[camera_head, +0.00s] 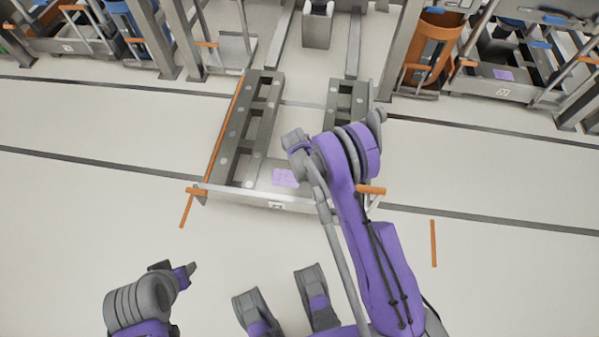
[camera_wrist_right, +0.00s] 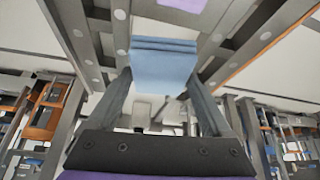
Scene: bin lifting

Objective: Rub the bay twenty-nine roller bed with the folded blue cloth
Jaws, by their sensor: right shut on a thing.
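The roller bed (camera_head: 240,130) lies ahead in the head view, with two dark grey rails bearing round pale rollers. A label (camera_head: 277,205) on its front bar is too small to read. In the right wrist view, my right gripper (camera_wrist_right: 160,82) is shut on the folded blue cloth (camera_wrist_right: 163,66), which spans between its fingers against the roller bed's rails (camera_wrist_right: 100,32). I cannot tell whether the cloth touches the bed. In the head view my right arm hides part of the right rail, and the cloth does not show. My left gripper (camera_head: 178,270) is low at the left, away from the bed.
A purple patch (camera_head: 285,177) lies at the bed's front. Orange bars stand at its front corners, one at the left (camera_head: 187,210). An orange bin (camera_head: 432,45) and racks stand behind. Open floor (camera_head: 90,210) lies left, and an orange strip (camera_head: 433,243) lies right.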

